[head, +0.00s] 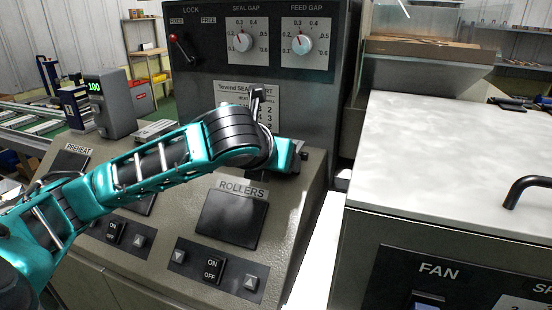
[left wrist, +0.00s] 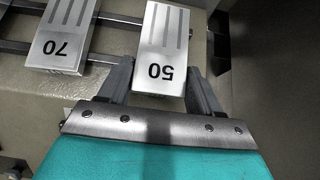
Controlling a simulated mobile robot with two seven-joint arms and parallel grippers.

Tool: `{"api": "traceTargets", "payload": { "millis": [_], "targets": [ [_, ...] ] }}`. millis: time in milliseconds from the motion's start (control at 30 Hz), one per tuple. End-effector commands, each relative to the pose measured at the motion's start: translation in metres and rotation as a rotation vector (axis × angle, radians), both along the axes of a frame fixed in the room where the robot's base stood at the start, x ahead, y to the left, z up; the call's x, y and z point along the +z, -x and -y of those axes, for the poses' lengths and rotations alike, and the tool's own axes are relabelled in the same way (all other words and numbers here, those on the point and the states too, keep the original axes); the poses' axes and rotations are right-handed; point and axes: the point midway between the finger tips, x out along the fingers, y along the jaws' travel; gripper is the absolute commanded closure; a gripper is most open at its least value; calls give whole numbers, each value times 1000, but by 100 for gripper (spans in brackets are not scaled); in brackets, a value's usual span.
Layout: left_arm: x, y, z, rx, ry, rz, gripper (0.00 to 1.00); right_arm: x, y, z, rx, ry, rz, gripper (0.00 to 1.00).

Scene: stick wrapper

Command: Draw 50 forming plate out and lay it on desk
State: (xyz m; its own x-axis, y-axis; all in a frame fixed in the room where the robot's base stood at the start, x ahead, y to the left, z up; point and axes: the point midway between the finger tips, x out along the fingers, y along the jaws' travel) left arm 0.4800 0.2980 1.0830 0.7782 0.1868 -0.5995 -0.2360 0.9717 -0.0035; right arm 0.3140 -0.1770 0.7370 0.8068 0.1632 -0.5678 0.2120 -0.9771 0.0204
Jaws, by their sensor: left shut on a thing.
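The 50 forming plate (left wrist: 166,30) is a pale metal plate with grooves and a black "50", upside down in the left wrist view. My left gripper (left wrist: 160,72) has one finger on each side of it and is shut on it. The plate is beside the 70 plate (left wrist: 62,35), and dark rails run up to it. In the head view my teal left arm (head: 150,165) reaches over the console, and its wrist hides the jaws and the plate. My right gripper is not in view.
A white desk-like top (head: 450,160) above the FAN panel (head: 440,280) is clear, with a black handle (head: 525,188) at its right. The console has a ROLLERS panel (head: 232,215) and a tall dial panel (head: 275,45) behind the arm.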

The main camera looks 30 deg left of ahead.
Motion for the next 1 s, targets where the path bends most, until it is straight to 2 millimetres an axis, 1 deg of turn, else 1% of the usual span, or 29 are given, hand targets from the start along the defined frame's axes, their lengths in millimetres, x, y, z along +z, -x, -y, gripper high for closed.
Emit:
{"api": "traceTargets", "payload": {
  "millis": [33,400,767,800,1000],
  "targets": [
    [-5,0,0,1,-1,-11,73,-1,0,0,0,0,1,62],
    [-17,1,-1,2,-2,-22,73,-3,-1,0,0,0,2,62],
    [-20,1,-1,4,-1,-26,73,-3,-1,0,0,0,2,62],
    [-20,1,-1,4,-1,-26,34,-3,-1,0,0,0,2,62],
    [-21,1,0,3,0,-26,15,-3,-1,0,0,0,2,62]
  ]
}}
